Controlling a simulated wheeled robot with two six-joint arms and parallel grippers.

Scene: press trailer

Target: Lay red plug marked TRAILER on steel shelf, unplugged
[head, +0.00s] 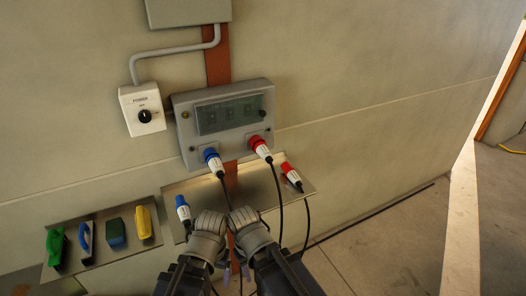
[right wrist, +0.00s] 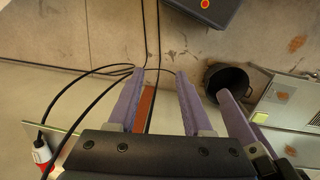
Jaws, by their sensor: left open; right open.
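A red plug (head: 260,148) with a white label sits in the right socket of the grey wall panel, its cable hanging down. A second red plug (head: 290,175) lies on the right end of the steel shelf (head: 240,182) below. The labels are too small to read, so I cannot tell which is marked TRAILER. A red and white plug (right wrist: 42,152) shows at the left edge of the right wrist view. My left gripper (head: 227,270) and right gripper (head: 245,270) hang close together before the shelf, partly hidden by my arms. The right gripper's jaws (right wrist: 159,80) are apart and empty.
A blue plug (head: 213,162) sits in the panel's (head: 225,105) left socket; another blue one (head: 183,210) is on the shelf. A power switch (head: 143,112) is left. A tray (head: 100,245) holds several brushes and blocks. A black bucket (right wrist: 222,78) stands on the floor.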

